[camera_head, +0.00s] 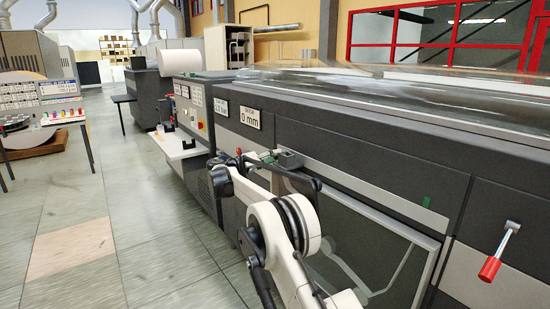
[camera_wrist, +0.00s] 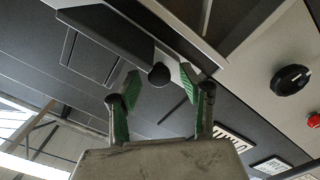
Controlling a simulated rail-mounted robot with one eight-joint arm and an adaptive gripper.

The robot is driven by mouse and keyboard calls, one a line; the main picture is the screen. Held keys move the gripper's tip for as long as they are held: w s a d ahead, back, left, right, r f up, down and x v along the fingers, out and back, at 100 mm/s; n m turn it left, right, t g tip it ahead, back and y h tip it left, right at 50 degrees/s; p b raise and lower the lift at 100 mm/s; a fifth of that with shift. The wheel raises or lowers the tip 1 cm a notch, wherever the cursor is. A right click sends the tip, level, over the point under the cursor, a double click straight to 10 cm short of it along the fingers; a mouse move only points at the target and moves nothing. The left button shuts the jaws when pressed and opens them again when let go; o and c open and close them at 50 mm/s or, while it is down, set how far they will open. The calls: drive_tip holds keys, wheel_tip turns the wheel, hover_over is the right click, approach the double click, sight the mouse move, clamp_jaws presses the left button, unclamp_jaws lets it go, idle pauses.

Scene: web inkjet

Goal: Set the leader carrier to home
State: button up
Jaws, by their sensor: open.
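The leader carrier appears to be the small dark and green block (camera_head: 290,159) at the near-left end of a pale rail (camera_head: 385,200) on the machine front. In the wrist view a dark round knob (camera_wrist: 158,75) sticks out from the rail area, probably on the carrier. My gripper (camera_wrist: 160,88) is open, its green-padded fingers on either side of the knob; I cannot tell if they touch it. In the head view my arm hides part of the carrier and the gripper tips.
A red-handled lever (camera_head: 490,268) sticks out at the right. A black rotary knob (camera_wrist: 291,80) and a red button (camera_wrist: 314,121) show in the wrist view.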

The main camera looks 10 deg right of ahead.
drive_tip(key=v, duration=1.1)
drive_tip(key=shift+r, duration=0.1)
drive_tip(key=s+d+r+n+g+y+p, duration=0.15)
drive_tip(key=s+d+r+y, duration=0.45)
drive_tip(key=s+d+r, duration=0.65)
drive_tip(key=s+d+f+n+y+p, duration=0.15)
drive_tip(key=s+y, duration=0.25)
drive_tip(key=s, duration=1.7)
drive_tip(key=s+a+f+y, duration=0.1)
drive_tip(key=s+f+y, duration=0.1)
drive_tip(key=s, duration=0.7)
drive_tip(key=s+a+f+y, duration=0.1)
drive_tip(key=s+f+y, duration=0.1)
drive_tip(key=s+f, duration=0.3)
drive_tip(key=s+a+f+n+t+y+p, duration=0.1)
drive_tip(key=s+f+y, duration=0.1)
drive_tip(key=s, duration=1.1)
drive_tip(key=shift+f, duration=0.85)
